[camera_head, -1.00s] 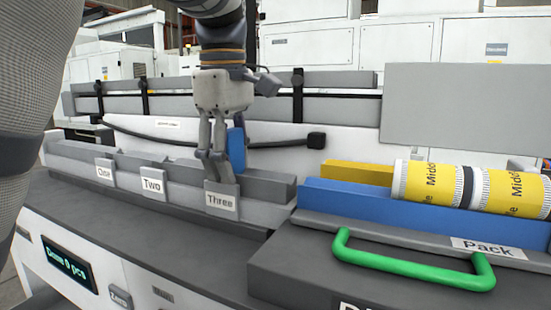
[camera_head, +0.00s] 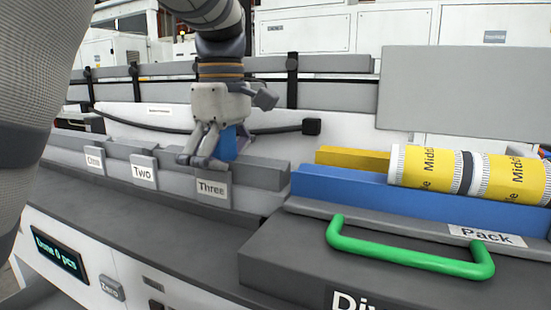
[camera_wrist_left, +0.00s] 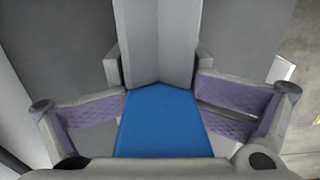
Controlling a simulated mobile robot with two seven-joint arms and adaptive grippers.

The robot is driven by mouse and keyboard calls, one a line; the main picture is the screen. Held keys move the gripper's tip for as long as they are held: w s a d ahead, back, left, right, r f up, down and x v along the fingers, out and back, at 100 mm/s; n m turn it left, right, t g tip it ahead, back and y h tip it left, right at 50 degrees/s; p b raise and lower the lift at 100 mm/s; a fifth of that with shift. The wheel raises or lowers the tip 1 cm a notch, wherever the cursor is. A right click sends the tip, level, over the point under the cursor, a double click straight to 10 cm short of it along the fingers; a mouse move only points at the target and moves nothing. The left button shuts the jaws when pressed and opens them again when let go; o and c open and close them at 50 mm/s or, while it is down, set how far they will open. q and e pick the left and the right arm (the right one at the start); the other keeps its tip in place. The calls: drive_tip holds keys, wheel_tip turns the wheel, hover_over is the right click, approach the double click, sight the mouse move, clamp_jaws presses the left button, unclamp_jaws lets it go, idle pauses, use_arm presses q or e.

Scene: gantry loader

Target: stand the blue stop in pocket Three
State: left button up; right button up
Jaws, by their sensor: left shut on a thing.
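The blue stop (camera_head: 229,143) shows behind the fingers of my left gripper (camera_head: 203,157) in the head view, above and behind the label of pocket Three (camera_head: 213,188). Its lower end is hidden behind the grey pocket wall, so I cannot tell how deep it sits. In the left wrist view the blue stop (camera_wrist_left: 160,125) lies in the middle between the purple finger pads, against a grey upright part. My left gripper is shut on the stop, though its fingers look widely angled. My right gripper is not in view.
Pockets Two (camera_head: 144,172) and One (camera_head: 95,160) lie to the left. At the right stand a grey cover with a green handle (camera_head: 400,262), a blue rail (camera_head: 345,187) and yellow-and-white rolls (camera_head: 425,167). A black bar (camera_head: 270,129) runs behind the gripper.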

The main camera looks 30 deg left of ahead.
use_arm(q)
drive_tip(key=o, duration=1.9)
drive_tip(key=shift+w+d+f, duration=0.15)
drive_tip(key=shift+f, duration=0.2)
wheel_tip(320, 180, up, 13)
drive_tip(key=shift+f, duration=0.15)
